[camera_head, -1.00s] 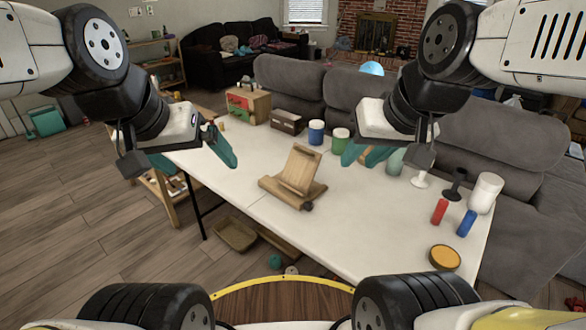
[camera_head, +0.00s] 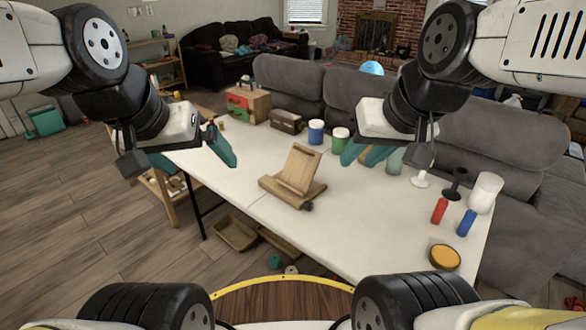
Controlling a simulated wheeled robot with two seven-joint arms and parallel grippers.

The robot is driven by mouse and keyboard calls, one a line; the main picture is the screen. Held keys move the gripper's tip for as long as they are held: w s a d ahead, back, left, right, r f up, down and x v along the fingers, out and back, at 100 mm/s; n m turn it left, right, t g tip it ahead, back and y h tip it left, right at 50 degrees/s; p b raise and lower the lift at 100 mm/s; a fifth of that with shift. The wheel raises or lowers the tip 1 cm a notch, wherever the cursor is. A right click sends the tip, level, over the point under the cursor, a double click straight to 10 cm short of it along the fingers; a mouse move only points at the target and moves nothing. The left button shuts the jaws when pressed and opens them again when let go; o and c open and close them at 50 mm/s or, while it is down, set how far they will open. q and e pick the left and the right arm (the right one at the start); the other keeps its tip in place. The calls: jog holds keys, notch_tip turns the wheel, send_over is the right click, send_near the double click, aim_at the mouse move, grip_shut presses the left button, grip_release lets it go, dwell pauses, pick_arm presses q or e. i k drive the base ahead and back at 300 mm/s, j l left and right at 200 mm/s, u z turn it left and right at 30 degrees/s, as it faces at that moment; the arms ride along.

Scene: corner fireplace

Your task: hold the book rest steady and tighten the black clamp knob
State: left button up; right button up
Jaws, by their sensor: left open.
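The wooden book rest (camera_head: 298,172) stands on the white table with its back panel tilted up from a flat base. The black clamp knob (camera_head: 307,206) sits at the front right of its base. My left gripper (camera_head: 222,148) is open and empty, up and to the left of the book rest, apart from it. My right gripper (camera_head: 364,154), with teal fingers, is up and to the right of the book rest, apart from it. Its fingers are partly hidden by its own body, so its opening is unclear.
On the white table (camera_head: 370,235), a red cylinder (camera_head: 439,211), a blue cylinder (camera_head: 467,222), a white cylinder (camera_head: 486,192) and a yellow-topped round tin (camera_head: 444,257) stand at right. Blue (camera_head: 316,132) and green (camera_head: 340,140) jars stand behind. The table around the book rest is clear.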

aim_at(309, 205)
jog(key=i+j+z, duration=0.2)
jog(key=j+z, duration=0.2)
jog(key=i+j+z, duration=0.15)
jog(key=j+z, duration=0.2)
jog(key=i+j+z, duration=0.1)
jog(key=j+z, duration=0.65)
jog(key=j, duration=0.15)
